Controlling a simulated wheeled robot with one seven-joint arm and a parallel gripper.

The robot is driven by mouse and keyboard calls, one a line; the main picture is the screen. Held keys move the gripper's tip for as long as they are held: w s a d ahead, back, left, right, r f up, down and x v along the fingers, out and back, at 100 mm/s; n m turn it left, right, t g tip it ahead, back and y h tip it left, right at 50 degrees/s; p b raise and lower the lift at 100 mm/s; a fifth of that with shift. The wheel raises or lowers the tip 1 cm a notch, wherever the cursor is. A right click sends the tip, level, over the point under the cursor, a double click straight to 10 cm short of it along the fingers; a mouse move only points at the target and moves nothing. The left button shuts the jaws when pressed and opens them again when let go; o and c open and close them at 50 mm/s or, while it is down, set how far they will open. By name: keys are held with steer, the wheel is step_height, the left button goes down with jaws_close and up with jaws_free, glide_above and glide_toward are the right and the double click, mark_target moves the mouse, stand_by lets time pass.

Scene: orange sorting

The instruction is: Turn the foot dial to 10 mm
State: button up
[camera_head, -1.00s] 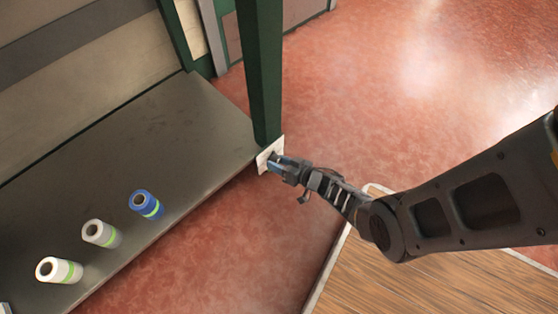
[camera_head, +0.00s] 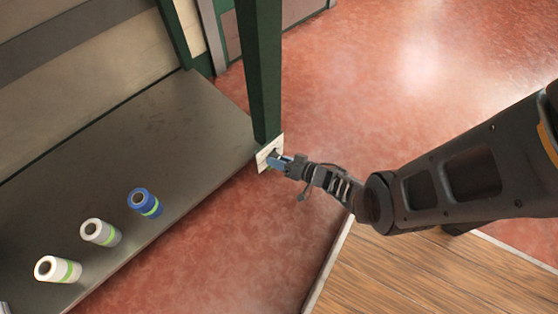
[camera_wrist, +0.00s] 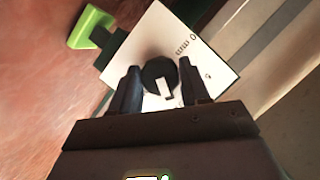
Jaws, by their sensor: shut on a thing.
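The foot dial is a round black knob (camera_wrist: 157,72) with a white pointer mark on a white plate (camera_wrist: 190,60). In the wrist view the pointer is toward the lower side of the knob, between my fingers. Print reading about "0 mm" shows at the plate's upper right; a smaller mark lies below it, and other print is hidden or unreadable. In the head view the plate (camera_head: 264,158) is at the foot of the green post. My gripper (camera_wrist: 160,90) is shut on the knob, one finger on each side; it also shows in the head view (camera_head: 278,161).
The green post (camera_head: 261,70) rises above the plate. A dark shelf (camera_head: 110,150) at left holds a blue roll (camera_head: 146,203) and two white rolls (camera_head: 100,232). A bright green piece (camera_wrist: 90,27) lies beside the plate. Red floor at right is open.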

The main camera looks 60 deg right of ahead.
steer(key=o, duration=1.1)
steer(key=shift+c, duration=0.2)
steer(key=p+v, duration=0.3)
steer(key=v, duration=0.5)
steer(key=shift+a, duration=0.1)
